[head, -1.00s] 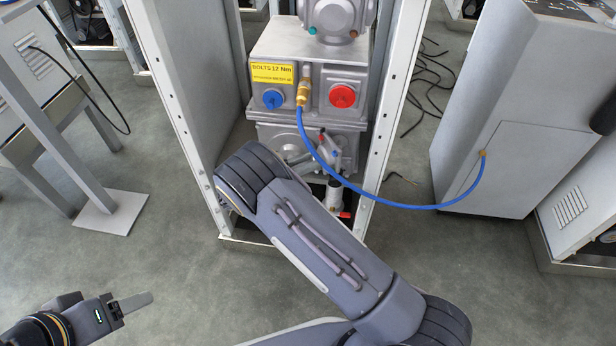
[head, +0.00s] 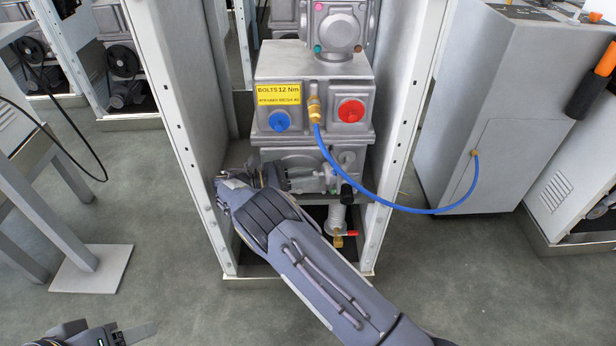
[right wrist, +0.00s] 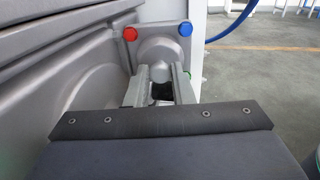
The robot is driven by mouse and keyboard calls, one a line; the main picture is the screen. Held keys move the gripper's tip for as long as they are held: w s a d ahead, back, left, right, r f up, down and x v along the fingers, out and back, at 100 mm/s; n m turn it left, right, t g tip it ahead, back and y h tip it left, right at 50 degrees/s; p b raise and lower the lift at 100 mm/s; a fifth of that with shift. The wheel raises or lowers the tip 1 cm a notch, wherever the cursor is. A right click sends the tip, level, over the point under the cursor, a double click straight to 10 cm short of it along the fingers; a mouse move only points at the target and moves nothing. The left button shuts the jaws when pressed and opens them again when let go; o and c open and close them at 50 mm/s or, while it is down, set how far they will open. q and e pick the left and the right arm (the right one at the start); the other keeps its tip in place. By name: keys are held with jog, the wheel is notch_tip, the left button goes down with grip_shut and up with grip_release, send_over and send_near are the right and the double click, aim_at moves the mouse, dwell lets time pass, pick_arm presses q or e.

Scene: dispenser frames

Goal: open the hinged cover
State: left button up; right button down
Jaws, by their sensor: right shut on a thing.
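I cannot tell clearly whether this part belongs to the hinged cover, and my arm hides some of the lower housing. My left gripper (head: 130,334) is at the bottom left, with one finger showing, away from the machine.
White posts (head: 405,130) stand on both sides of the housing. A blue hose (head: 385,205) runs from a brass fitting to the grey cabinet (head: 490,120) at right. A valve with a red lever (head: 351,233) hangs below the housing. The floor in front is clear.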

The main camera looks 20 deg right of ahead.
jog(key=c, duration=1.3)
grip_release()
jog(key=s+a+r+p, duration=0.1)
jog(key=s+r+p, duration=0.1)
jog(key=s+r, duration=0.2)
jog(key=s+a+r+p, duration=0.1)
jog(key=s+r+p, duration=0.2)
jog(key=s+r, duration=0.1)
jog(key=s+a+r+p, duration=0.2)
jog(key=s+r, duration=0.3)
jog(key=shift+s+p, duration=0.3)
jog(key=shift+p, duration=0.1)
jog(key=shift+c, duration=0.2)
